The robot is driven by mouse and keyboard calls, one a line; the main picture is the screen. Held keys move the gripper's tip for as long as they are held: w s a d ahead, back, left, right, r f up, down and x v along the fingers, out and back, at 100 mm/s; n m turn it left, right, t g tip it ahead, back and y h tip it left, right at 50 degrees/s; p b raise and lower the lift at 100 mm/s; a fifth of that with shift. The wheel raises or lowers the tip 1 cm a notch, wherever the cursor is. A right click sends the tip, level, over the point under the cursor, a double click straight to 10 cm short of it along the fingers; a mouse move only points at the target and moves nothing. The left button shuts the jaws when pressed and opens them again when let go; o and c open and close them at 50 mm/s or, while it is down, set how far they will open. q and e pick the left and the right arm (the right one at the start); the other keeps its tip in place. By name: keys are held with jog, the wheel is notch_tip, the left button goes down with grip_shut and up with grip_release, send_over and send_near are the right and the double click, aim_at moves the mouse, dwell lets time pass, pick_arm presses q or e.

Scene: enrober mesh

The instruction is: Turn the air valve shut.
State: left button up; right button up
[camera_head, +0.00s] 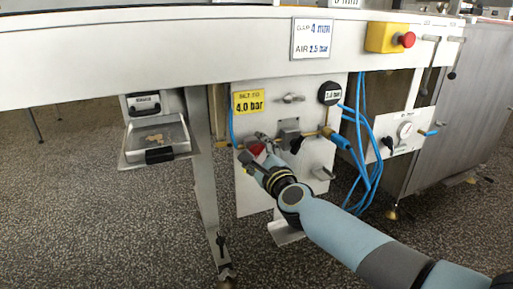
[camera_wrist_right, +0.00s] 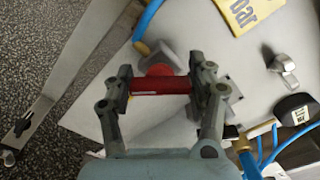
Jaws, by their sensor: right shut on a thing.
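The air valve shows in the head view as a red handle (camera_head: 256,149) on the white panel (camera_head: 248,196) under the machine's long frame. In the right wrist view its red bar (camera_wrist_right: 160,86) lies crosswise between the fingers, with a round red hub behind it. My right gripper (camera_head: 250,158) is at the handle, and its fingers (camera_wrist_right: 161,87) are shut on the two ends of the bar. The gripper covers part of the valve in the head view. My left gripper is in neither view.
A yellow "4.0 bar" sign (camera_head: 249,102) is above the valve. Blue hoses (camera_head: 364,150) hang to the right, near a black gauge (camera_head: 330,93). A metal leg (camera_head: 203,170) and a tray (camera_head: 131,155) are left. A red button (camera_head: 406,39) sits on a yellow box.

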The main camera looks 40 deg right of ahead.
jog(key=n+p, duration=0.2)
jog(key=n, duration=0.3)
jog(key=shift+a, duration=0.1)
pick_arm(q)
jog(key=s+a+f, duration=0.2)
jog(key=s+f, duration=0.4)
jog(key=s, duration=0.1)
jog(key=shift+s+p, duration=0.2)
jog(key=shift+p, duration=0.25)
pick_arm(e)
jog(key=shift+f+n, duration=0.25)
jog(key=shift+n, duration=1.45)
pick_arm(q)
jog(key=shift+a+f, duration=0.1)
pick_arm(e)
jog(key=o, duration=1.2)
